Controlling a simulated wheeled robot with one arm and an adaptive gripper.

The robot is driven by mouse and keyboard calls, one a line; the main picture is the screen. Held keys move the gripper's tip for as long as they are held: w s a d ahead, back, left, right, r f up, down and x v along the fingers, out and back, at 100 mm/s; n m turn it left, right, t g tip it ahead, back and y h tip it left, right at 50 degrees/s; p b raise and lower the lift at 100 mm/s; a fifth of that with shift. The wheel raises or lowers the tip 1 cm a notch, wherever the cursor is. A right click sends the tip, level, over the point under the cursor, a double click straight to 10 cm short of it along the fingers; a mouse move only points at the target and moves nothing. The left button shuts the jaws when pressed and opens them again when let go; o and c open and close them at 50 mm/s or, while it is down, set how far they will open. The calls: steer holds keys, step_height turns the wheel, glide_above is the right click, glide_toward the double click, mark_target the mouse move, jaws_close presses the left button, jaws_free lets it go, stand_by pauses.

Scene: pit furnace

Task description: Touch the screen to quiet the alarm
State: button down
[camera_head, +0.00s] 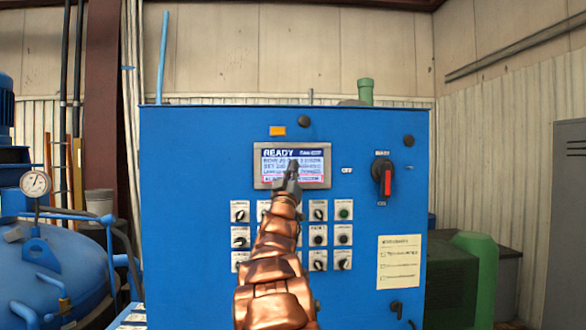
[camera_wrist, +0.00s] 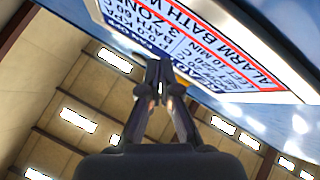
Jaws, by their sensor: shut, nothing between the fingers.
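The screen (camera_head: 277,167) is set in a grey frame in the upper middle of a blue control cabinet. It reads READY at the top and has a red-outlined line along its bottom edge. My gripper (camera_head: 293,168) is shut and empty, pointing up in front of the screen's middle and hiding part of its text. In the wrist view the screen (camera_wrist: 215,45) shows large at the upper right, with a red-boxed alarm line. My fingertips (camera_wrist: 159,68) are close together beside the READY end of the screen. I cannot tell whether they touch it.
Rows of knobs and buttons (camera_head: 343,240) sit below the screen, partly behind my arm. A red-handled rotary switch (camera_head: 386,178) sticks out at the right. A blue vessel with a gauge (camera_head: 36,183) stands at the left. A green machine (camera_head: 475,265) stands at the right.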

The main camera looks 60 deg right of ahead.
steer(key=s+a+b, duration=0.1)
steer(key=a, duration=0.1)
steer(key=s+a+b, duration=0.1)
steer(key=shift+s+a, duration=0.35)
steer(key=shift+s, duration=0.05)
stand_by(0.8)
